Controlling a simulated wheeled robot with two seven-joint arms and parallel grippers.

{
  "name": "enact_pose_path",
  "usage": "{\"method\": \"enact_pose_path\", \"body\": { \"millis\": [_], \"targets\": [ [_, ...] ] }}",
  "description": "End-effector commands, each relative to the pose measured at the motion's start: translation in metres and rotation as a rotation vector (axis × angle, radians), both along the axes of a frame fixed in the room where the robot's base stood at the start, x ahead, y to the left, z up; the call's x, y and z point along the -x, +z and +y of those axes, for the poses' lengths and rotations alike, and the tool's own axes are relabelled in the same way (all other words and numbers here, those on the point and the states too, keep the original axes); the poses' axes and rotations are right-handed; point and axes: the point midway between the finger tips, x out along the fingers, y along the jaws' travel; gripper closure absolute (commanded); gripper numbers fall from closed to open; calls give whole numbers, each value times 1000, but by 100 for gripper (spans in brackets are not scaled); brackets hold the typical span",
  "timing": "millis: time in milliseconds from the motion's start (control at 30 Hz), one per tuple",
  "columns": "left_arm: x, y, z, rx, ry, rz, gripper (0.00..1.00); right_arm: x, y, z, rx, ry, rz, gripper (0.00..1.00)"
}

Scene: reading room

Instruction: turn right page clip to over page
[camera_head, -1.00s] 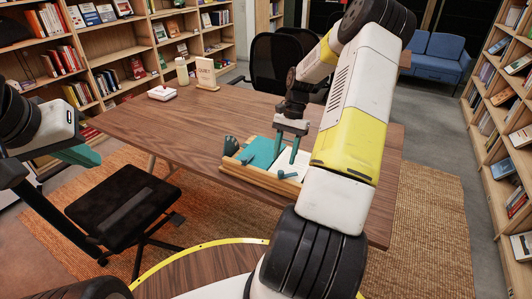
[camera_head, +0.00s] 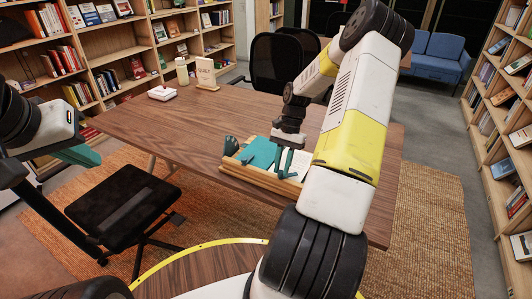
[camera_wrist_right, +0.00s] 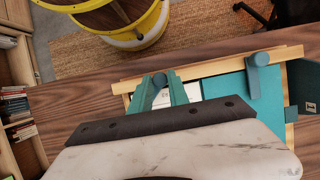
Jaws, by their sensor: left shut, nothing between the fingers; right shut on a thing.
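The right page clip (camera_wrist_right: 160,80) is a small teal piece with a round knob, at the near edge of a wooden book stand (camera_head: 262,178). My right gripper (camera_head: 284,174) is shut on it; in the right wrist view its teal fingers (camera_wrist_right: 160,86) flank the knob. The clip is mostly hidden in the head view. Another teal clip (camera_wrist_right: 256,76) lies over the teal page (camera_wrist_right: 222,88) on the stand's other half. A white page (camera_head: 300,165) shows beside my right gripper. My left gripper (camera_head: 78,155) is shut and empty at the far left, away from the stand.
The stand sits near the front edge of a brown table (camera_head: 165,125). A pink-and-white box (camera_head: 162,93), a cream cup (camera_head: 182,71) and an upright sign (camera_head: 206,73) stand at the table's far left. A black chair (camera_head: 122,200) is in front. The table's middle is clear.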

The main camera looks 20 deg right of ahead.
Motion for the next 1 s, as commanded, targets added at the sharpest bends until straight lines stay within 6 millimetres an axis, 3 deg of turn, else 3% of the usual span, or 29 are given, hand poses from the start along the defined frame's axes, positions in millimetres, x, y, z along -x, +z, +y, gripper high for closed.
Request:
{"method": "enact_pose_path", "body": {
  "millis": [367, 1000],
  "targets": [
    [0, 0, 0, 0, 0, 0, 100, -1, 1, 1, 1, 89, 0, 100],
    [0, 0, 0, 0, 0, 0, 100, -3, 0, 5, 2, 596, 0, 100]
  ]
}}
